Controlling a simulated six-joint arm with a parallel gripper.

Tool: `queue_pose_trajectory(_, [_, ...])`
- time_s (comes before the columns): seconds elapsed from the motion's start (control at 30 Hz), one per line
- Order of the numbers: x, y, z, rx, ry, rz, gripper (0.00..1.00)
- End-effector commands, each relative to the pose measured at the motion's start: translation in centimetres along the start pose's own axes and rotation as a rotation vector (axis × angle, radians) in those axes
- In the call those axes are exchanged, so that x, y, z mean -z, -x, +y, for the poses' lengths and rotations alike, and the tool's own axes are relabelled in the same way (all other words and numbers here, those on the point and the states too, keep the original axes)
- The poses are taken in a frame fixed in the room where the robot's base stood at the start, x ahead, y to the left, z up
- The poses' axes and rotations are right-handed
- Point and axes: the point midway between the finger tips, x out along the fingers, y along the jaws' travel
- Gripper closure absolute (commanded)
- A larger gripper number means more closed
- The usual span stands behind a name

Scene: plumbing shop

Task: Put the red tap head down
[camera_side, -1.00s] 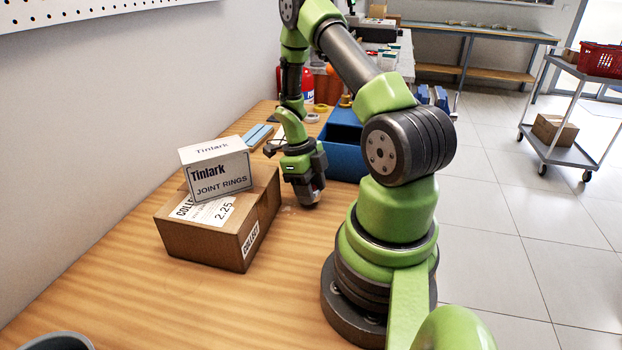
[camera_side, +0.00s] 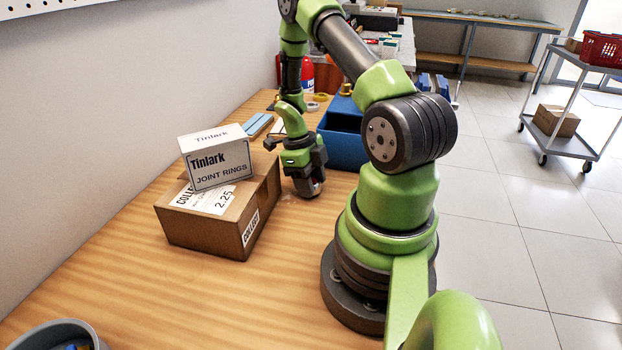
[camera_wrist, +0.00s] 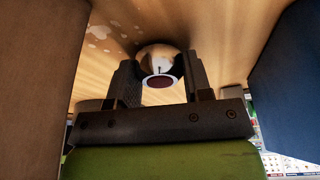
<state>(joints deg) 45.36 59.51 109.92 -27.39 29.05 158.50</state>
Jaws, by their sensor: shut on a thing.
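The tap head (camera_wrist: 158,58) is a shiny chrome piece with a dark red disc (camera_wrist: 160,82) on its end. In the wrist view my gripper (camera_wrist: 160,74) is shut on it, one finger on each side. In the side view my gripper (camera_side: 309,186) points down just above the wooden table, between the cardboard box and the blue bin. Only a small pale bit of the tap head shows there between the fingers. I cannot tell whether it touches the table.
A cardboard box (camera_side: 208,237) stands close left of my gripper, with a white Tinlark joint rings box (camera_side: 220,172) on top. A blue bin (camera_side: 341,149) is close behind right. A grey tub (camera_side: 62,330) is at the front left. The front table (camera_side: 190,300) is clear.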

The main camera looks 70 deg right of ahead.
Motion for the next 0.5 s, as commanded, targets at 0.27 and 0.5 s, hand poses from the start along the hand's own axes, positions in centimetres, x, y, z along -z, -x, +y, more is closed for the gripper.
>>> queue_pose_trajectory(0.27, [-0.08,-0.22,-0.01,0.0,0.0,-0.001,0.25])
queue_pose_trajectory(0.5, [-0.07,-0.2,-0.01,0.0,0.001,0.0,0.25])
